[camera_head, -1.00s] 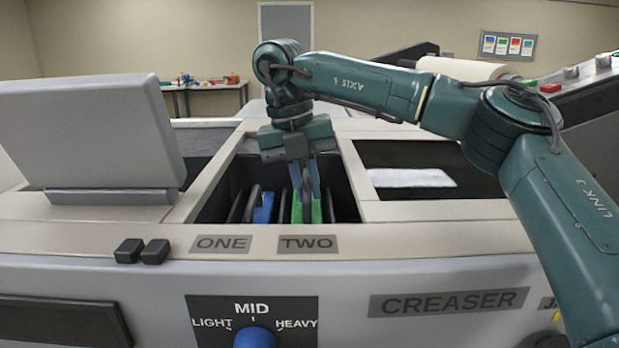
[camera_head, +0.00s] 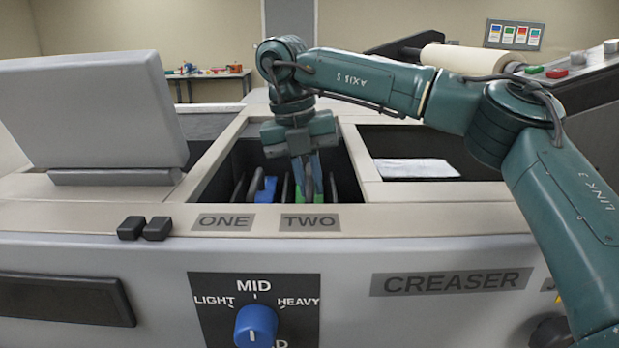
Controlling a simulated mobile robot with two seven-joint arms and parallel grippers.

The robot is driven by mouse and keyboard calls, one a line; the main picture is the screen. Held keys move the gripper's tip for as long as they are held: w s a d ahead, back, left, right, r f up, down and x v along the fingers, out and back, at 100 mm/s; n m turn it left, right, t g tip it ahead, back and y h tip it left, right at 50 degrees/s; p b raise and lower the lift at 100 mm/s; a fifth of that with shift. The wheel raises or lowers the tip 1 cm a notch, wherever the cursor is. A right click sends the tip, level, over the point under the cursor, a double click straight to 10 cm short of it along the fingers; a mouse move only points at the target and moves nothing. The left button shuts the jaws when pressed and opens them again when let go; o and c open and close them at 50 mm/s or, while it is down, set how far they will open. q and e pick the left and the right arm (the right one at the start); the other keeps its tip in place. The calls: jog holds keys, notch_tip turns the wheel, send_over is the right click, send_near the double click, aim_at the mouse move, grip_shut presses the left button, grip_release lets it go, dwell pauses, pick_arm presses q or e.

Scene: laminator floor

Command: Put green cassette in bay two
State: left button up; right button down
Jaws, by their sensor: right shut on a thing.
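The green cassette (camera_head: 299,198) is down in the open well of the machine, behind the label TWO (camera_head: 310,222). Only a small part of it shows; the front wall hides the rest, so I cannot tell if it is fully seated. My right gripper (camera_head: 308,190) points down into the well and is shut on the green cassette. A blue cassette (camera_head: 267,190) stands to its left, behind the label ONE (camera_head: 223,222). My left gripper is not in view.
A raised grey lid (camera_head: 90,115) stands left of the well. To the right is another open well with a white sheet (camera_head: 415,168) in it. A blue knob (camera_head: 256,325) and two black latches (camera_head: 144,228) are on the front. A roller and control panel stand at the back right.

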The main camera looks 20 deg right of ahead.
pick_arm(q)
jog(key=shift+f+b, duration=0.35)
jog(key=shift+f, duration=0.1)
pick_arm(e)
jog(key=shift+f, duration=0.7)
jog(key=c, duration=1.4)
grip_release()
